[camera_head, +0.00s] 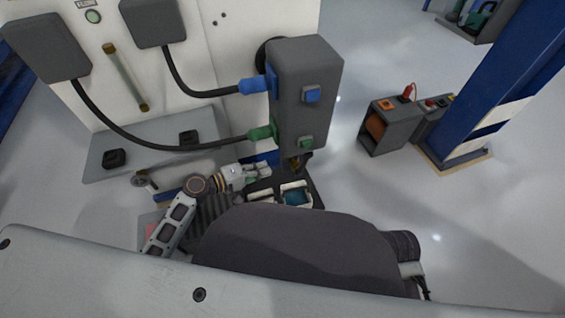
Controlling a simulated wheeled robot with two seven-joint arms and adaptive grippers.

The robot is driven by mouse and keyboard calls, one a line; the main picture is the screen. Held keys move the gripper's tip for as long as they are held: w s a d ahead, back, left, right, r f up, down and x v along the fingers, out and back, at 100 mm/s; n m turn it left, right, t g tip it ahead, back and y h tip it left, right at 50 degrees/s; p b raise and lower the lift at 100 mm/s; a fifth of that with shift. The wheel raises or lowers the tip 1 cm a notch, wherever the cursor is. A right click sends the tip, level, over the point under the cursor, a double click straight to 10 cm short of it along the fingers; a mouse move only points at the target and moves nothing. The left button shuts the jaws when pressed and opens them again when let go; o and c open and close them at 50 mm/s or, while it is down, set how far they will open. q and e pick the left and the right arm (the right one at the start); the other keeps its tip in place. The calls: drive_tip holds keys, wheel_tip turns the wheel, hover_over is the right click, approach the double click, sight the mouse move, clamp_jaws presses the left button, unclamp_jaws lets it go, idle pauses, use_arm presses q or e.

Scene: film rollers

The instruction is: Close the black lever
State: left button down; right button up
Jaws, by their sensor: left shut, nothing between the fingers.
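My left gripper (266,170) reaches in from the left, low in the head view, just below the grey box with the blue and green connectors. Its fingers are shut and empty. A small dark piece (304,160) sticks out under the box, a little right of the fingertips. It may be the black lever, but it is too small to tell, and so is whether it is open or closed. I see a gap between it and the fingers. My right gripper is not in view.
The grey box (306,88) hangs on the white machine panel (212,50), with black cables running to its blue (254,85) and green (262,133) connectors. A grey ledge (105,165) is at left. A grey crate (392,122) and blue post (500,75) stand right. Floor between is clear.

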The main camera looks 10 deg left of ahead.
use_arm(q)
drive_tip(key=b, duration=0.3)
approach(304, 163)
drive_tip(key=w+d, duration=0.3)
drive_tip(key=w, duration=0.2)
drive_tip(key=shift+w+d+f, duration=0.45)
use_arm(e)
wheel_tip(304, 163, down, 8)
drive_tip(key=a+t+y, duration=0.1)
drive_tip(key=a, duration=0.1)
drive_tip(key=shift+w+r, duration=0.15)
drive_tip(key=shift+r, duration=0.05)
use_arm(q)
drive_tip(key=shift+d, duration=0.1)
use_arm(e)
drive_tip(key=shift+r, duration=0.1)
